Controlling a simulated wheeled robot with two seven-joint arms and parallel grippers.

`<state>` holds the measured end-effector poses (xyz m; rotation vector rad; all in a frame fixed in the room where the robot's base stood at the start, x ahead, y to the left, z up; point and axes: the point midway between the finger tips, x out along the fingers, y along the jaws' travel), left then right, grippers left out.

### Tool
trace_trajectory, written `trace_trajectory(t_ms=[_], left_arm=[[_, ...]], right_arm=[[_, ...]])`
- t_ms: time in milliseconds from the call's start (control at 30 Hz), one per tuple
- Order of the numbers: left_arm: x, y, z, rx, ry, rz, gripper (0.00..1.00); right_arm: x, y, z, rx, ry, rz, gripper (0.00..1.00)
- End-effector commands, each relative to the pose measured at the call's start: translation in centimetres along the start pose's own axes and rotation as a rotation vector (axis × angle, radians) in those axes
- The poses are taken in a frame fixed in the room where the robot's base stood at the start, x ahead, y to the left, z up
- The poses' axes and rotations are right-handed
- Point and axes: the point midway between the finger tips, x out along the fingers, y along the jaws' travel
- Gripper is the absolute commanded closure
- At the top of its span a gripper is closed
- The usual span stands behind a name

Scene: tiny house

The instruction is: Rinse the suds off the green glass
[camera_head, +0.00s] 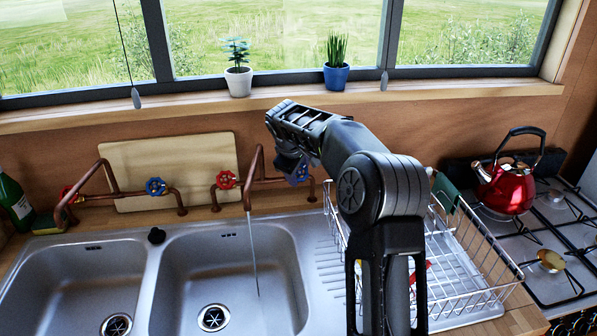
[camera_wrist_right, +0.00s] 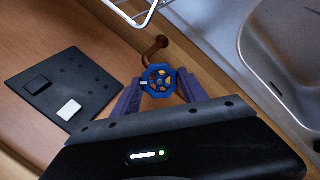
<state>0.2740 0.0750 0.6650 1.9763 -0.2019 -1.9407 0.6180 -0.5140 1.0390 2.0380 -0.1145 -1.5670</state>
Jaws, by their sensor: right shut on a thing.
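My right gripper (camera_head: 293,168) is at the right-hand copper tap (camera_head: 257,175), with its fingers around the blue valve handle (camera_wrist_right: 158,80) in the right wrist view. It is shut on that handle. A thin stream of water (camera_head: 253,250) falls from this tap into the right sink basin (camera_head: 190,262). A dark green object (camera_head: 445,192) sits at the rim of the dish rack; I cannot tell whether it is the green glass. No suds are visible. My left gripper is out of view.
The dish rack (camera_head: 490,240) stands right of the sink, partly behind my right arm. A red kettle (camera_head: 507,188) is on the stove. The left basin (camera_head: 70,290) is empty. A green bottle (camera_head: 14,203) and a cutting board (camera_head: 170,165) stand behind the sink.

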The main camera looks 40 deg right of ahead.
Motion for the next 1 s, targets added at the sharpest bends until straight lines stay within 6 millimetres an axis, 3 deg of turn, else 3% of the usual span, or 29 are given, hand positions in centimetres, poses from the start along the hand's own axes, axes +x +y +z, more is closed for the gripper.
trace_trajectory(t_ms=[367,400,667,1000], left_arm=[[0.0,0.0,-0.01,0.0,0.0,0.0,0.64],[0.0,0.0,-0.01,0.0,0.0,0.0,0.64],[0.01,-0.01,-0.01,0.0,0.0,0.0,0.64],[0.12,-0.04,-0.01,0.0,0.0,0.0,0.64]], right_arm=[[-0.09,0.05,-0.12,-0.009,0.004,0.004,0.9],[-0.09,0.05,-0.13,-0.009,0.004,0.004,0.49],[-0.05,0.02,-0.07,-0.008,0.002,0.003,0.28],[-0.33,-0.01,-0.06,-0.008,0.002,0.002,0.28]])
